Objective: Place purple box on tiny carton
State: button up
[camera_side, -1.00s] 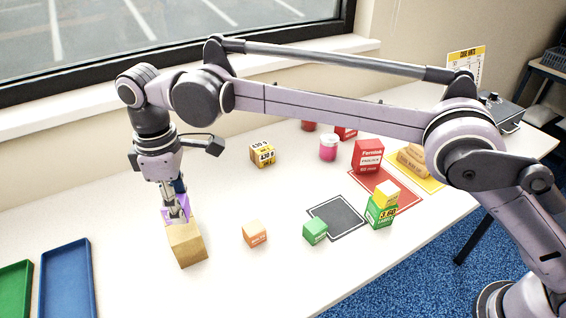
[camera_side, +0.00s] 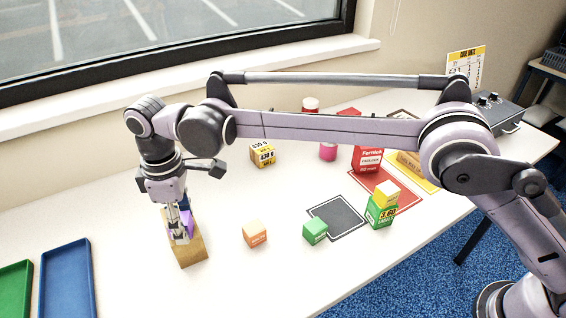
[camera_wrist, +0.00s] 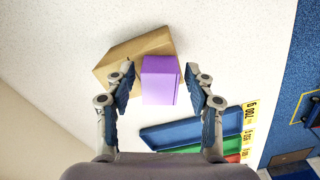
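The purple box (camera_wrist: 161,80) sits between the two fingers of my gripper (camera_wrist: 160,85) in the wrist view, with a narrow gap showing at each side. My gripper is open around it. The brown cardboard carton (camera_wrist: 130,58) lies behind and beside the purple box in that view, partly covered by it and the left finger. In the side view, the purple box (camera_side: 188,224) shows behind my gripper (camera_side: 180,238), at the top of the brown carton (camera_side: 189,253). The fingers hide much of the box, and its contact with the carton is hard to see.
A blue tray (camera_side: 67,285) and a green tray (camera_side: 14,290) lie at the left. An orange box (camera_side: 255,233), a green box (camera_side: 315,230) and a yellow box (camera_side: 385,194) on a green carton (camera_side: 380,213) stand to the right. Table between brown carton and orange box is clear.

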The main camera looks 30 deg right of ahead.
aim_at(184, 217)
notch_tip(184, 217, up, 7)
jog(key=shift+r, duration=0.1)
jog(key=shift+w+d+r, duration=0.1)
jog(key=shift+d+r, duration=0.15)
jog(key=shift+r, duration=0.2)
jog(key=s+d+r+m+t+y, duration=0.1)
jog(key=d+r+m+t, duration=0.2)
jog(key=d, duration=0.9)
jog(key=d+r+m, duration=0.4)
jog(key=d, duration=0.9)
jog(key=s+d+f+m+t, duration=0.2)
jog(key=s+d+f, duration=0.3)
jog(key=s+d, duration=0.3)
jog(key=s+d+f+m+t+h, duration=0.1)
jog(key=s+d+f+m+t, duration=0.1)
jog(key=s+d+f+m, duration=0.2)
jog(key=s+d+f, duration=0.1)
jog(key=s+d, duration=0.2)
jog(key=d, duration=0.2)
jog(key=shift+s+d+f+m, duration=0.25)
jog(key=shift+s+d+m, duration=0.05)
jog(key=shift+s+d, duration=0.1)
